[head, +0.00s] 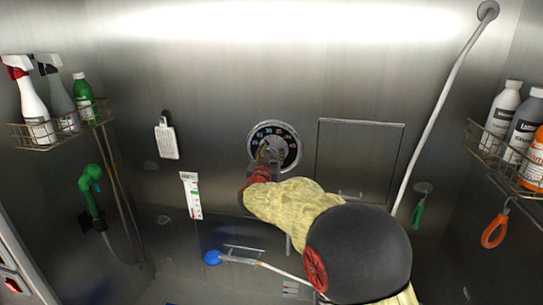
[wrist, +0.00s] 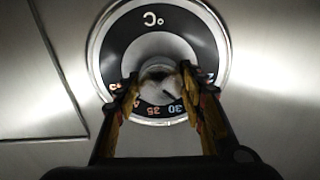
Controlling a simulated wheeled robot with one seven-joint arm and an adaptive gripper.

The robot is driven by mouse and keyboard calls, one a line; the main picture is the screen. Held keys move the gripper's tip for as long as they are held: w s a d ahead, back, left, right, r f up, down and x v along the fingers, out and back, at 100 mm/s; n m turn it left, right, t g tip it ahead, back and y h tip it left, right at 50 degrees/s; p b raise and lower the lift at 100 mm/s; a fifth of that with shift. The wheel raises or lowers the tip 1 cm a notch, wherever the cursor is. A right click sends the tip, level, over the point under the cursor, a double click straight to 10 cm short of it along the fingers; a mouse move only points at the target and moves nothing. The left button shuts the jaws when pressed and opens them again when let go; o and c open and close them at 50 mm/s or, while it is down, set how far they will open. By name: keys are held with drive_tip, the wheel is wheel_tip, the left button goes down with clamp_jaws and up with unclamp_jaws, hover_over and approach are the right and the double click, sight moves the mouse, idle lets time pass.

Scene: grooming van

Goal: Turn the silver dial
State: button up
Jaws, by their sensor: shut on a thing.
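The silver dial (wrist: 159,85) is a round metal knob in the middle of a black temperature scale ring (head: 292,147) with a silver rim, on the back metal wall. In the wrist view the ring (wrist: 113,47) shows a °C mark and orange and white numbers, upside down. My gripper (wrist: 160,92) has one finger on each side of the knob and is shut on it. In the head view my gripper (head: 267,158) covers the knob and the lower left of the ring. A dark pointer line shows on the knob's face.
A wall panel door (head: 360,155) is right of the dial. Wire racks with bottles (head: 35,105) stand on both side walls. A green spray head (head: 90,185) hangs at left, a pale pole (head: 445,95) at right.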

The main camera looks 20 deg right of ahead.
drive_tip(key=m+b, duration=0.6)
drive_tip(key=shift+f+m, duration=0.25)
drive_tip(key=shift+m, duration=0.05)
drive_tip(key=shift+r+m+b, duration=0.1)
drive_tip(key=shift+m+b, duration=1.8)
drive_tip(key=shift+m, duration=0.4)
drive_tip(key=o, duration=1.1)
drive_tip(key=shift+c, duration=0.2)
drive_tip(key=shift+o, duration=0.5)
drive_tip(key=shift+s, duration=0.15)
drive_tip(key=v, duration=1.1)
drive_tip(key=shift+s+a, duration=0.25)
drive_tip(key=shift+s, duration=0.05)
